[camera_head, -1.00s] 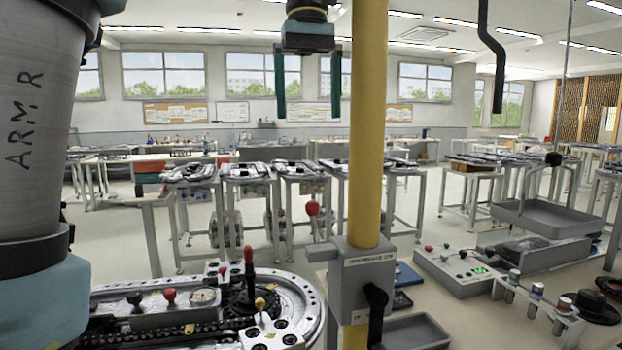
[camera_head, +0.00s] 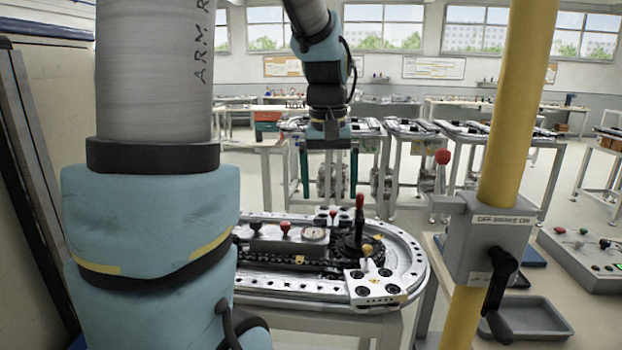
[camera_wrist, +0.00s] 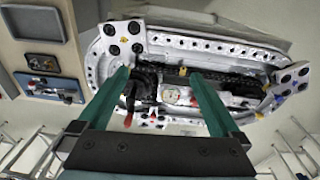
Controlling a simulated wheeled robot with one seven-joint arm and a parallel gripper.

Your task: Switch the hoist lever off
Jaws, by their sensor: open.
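Several levers show and no label says hoist, so I cannot tell which is the hoist lever. A red-handled lever (camera_head: 359,215) stands upright on the ring track (camera_head: 415,270). Its red tip also shows in the wrist view (camera_wrist: 128,119), beside one finger. A small red knob (camera_head: 285,229) and a yellow knob (camera_head: 367,250) are near it. A grey box (camera_head: 470,235) on the yellow post, seemingly marked OFF BRAKE ON, carries a black handle (camera_head: 497,285) pointing down. My gripper (camera_head: 329,194) hangs above the track, open and empty, green fingers pointing down.
The yellow post (camera_head: 515,110) stands right of the track, with a red-knobbed lever (camera_head: 442,158) sticking up beside it. A grey tray (camera_head: 540,320) and a control panel (camera_head: 590,255) are at right. Benches with more tracks (camera_head: 410,127) stand behind.

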